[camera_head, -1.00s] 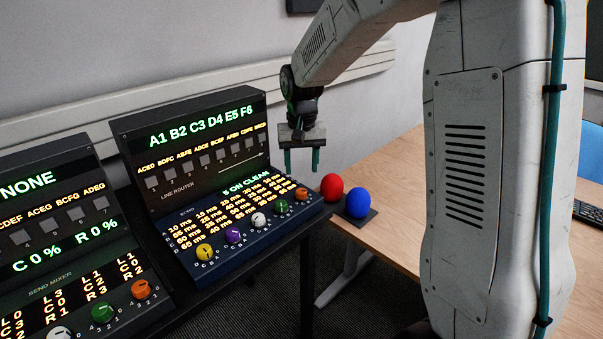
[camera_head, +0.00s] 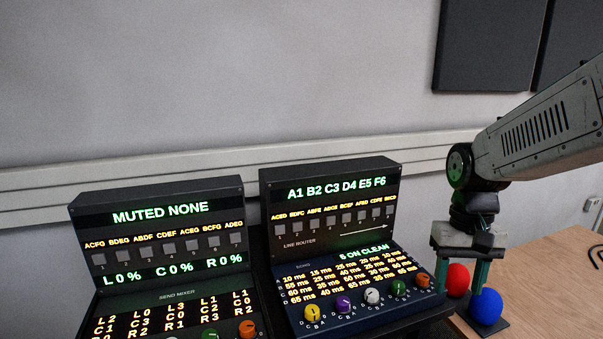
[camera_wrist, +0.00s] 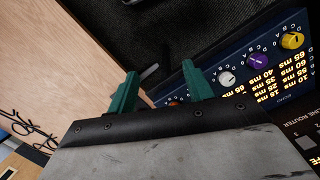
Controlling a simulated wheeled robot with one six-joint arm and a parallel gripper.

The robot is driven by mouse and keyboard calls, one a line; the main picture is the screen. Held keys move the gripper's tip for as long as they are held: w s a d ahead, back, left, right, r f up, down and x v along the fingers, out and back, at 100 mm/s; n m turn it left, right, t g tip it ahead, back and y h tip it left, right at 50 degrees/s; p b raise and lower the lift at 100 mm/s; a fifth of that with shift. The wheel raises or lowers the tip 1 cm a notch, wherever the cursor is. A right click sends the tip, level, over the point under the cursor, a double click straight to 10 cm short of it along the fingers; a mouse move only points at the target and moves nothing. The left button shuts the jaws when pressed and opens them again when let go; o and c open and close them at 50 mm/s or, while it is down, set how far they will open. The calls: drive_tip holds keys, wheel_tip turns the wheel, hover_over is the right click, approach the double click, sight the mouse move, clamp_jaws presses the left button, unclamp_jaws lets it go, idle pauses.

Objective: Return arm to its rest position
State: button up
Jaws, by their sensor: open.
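My gripper (camera_head: 478,274) hangs at the right in the head view, pointing down, its two green fingers apart. In that view its fingers overlap a red ball (camera_head: 457,280) and a blue ball (camera_head: 485,306) on a small dark base; whether they touch cannot be told. In the wrist view the fingers (camera_wrist: 160,90) are spread with nothing gripped between them. My arm reaches in from the right edge.
The line router console (camera_head: 330,200) with its echo panel and coloured knobs stands left of my gripper. The send mixer console (camera_head: 158,210) stands further left. A wooden table (camera_head: 545,275) lies to the right. Dark panels (camera_head: 490,45) hang on the wall.

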drive_tip(key=s+a+r+t, duration=0.1)
drive_tip(key=s+r, duration=0.1)
drive_tip(key=s, duration=0.6)
drive_tip(key=s+a+r+n+t, duration=0.1)
drive_tip(key=s+r, duration=0.2)
drive_tip(key=s, duration=0.6)
drive_tip(key=shift+r+n+t, duration=0.15)
drive_tip(key=shift+n+t, duration=0.15)
drive_tip(key=shift+t, duration=0.1)
drive_tip(key=shift+s, duration=0.1)
